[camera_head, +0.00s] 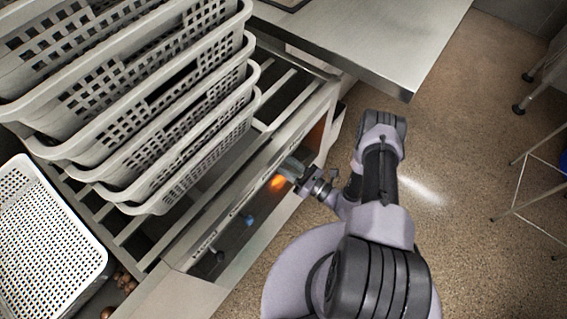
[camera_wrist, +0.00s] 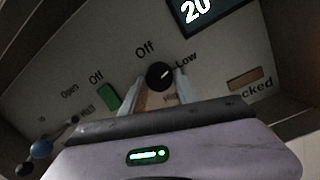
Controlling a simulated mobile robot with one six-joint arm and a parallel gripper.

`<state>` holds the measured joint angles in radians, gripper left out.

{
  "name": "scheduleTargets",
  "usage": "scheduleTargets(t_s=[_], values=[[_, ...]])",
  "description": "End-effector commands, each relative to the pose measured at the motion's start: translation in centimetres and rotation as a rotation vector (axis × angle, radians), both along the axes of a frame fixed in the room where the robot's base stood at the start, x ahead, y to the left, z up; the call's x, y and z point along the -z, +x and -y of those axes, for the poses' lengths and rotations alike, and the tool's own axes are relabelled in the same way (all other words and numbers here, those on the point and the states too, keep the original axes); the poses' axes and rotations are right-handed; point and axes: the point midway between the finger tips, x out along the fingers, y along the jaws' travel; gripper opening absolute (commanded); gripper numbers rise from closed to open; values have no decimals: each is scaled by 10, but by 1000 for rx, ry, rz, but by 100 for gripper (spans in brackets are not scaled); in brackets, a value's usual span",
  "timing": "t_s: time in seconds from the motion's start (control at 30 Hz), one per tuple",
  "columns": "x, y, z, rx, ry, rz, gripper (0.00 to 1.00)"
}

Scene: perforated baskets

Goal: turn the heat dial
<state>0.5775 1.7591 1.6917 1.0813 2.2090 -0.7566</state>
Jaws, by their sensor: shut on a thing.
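The heat dial (camera_wrist: 159,76) is a dark round knob on a panel in the wrist view, with "Off" printed above it and "Low" to its upper right. A light pointer mark on the dial faces toward "Low". My gripper (camera_wrist: 158,86) is shut on the dial, with one finger at each side of it. In the head view my gripper (camera_head: 292,172) reaches the front panel under the rack, beside an orange glow. The dial itself is hidden there. A label below the dial is partly covered by the gripper.
A dark display (camera_wrist: 205,12) reads "20". A green switch (camera_wrist: 108,97) and a lever with a blue ball (camera_wrist: 42,148) are left of the dial. Stacked perforated baskets (camera_head: 150,85) stand above the panel. A metal table (camera_head: 365,40) is behind; open floor lies right.

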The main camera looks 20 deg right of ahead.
Motion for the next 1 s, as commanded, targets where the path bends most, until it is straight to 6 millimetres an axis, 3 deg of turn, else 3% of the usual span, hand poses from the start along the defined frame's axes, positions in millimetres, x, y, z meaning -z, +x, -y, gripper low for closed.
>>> scheduleTargets(t_s=[0.43, 1.0], values=[[0, -1, -1, 0, 184, -134, 0], [0, -1, -1, -1, 217, -158, 0]])
